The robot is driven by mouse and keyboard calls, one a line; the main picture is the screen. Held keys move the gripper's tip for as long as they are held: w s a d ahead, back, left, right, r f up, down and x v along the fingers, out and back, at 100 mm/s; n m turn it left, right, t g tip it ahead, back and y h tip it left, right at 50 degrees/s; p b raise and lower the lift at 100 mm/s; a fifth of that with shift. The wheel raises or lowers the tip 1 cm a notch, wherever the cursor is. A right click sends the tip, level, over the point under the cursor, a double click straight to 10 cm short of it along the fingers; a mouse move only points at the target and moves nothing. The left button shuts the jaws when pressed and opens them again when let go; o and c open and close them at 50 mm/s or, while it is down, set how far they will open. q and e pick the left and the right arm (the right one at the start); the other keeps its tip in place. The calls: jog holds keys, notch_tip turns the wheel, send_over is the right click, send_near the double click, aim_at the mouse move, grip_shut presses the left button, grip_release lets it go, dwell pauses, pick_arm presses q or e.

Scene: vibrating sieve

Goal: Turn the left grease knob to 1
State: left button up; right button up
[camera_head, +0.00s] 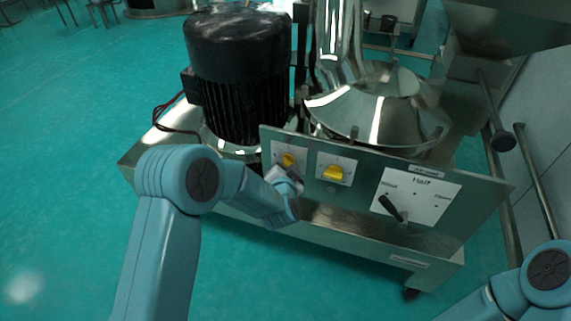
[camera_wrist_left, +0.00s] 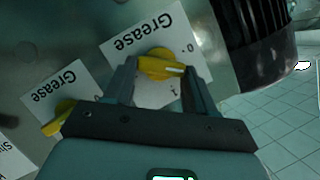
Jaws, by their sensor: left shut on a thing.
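The left grease knob (camera_head: 288,159) is a yellow knob on a white label at the left end of the machine's front panel. In the left wrist view, which shows the panel upside down, the knob (camera_wrist_left: 160,67) sits between the two fingers of my left gripper (camera_wrist_left: 158,78). The gripper is shut on it. The knob's white mark points to the right there, between the label's 0 and 1. In the head view my left gripper (camera_head: 285,176) reaches the knob from below and partly hides its label. My right gripper is out of view.
A second yellow grease knob (camera_head: 336,173) sits just right on the panel (camera_head: 362,165); it also shows in the left wrist view (camera_wrist_left: 58,118). Further right is a black switch (camera_head: 392,208) under "Halt". A black motor (camera_head: 240,75) and a steel sieve (camera_head: 375,105) stand behind the panel.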

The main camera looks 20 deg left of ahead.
pick_arm(q)
jog(key=shift+d+f+m+t+y+b, duration=0.15)
jog(key=shift+m+t+y+b, duration=0.35)
jog(key=shift+m, duration=0.85)
jog(key=shift+d+f+m+t+y+b, duration=0.1)
jog(key=shift+f+m+t+y+b, duration=0.3)
jog(key=shift+m, duration=0.9)
jog(key=shift+d+f+m+t+y+b, duration=0.1)
jog(key=shift+m+t+y+b, duration=0.45)
jog(key=shift+m, duration=0.8)
jog(key=o, duration=1)
jog(key=shift+o, duration=0.2)
jog(key=shift+y, duration=0.25)
jog(key=shift+s, duration=0.1)
jog(key=p+v, duration=0.2)
jog(key=v, duration=1.4)
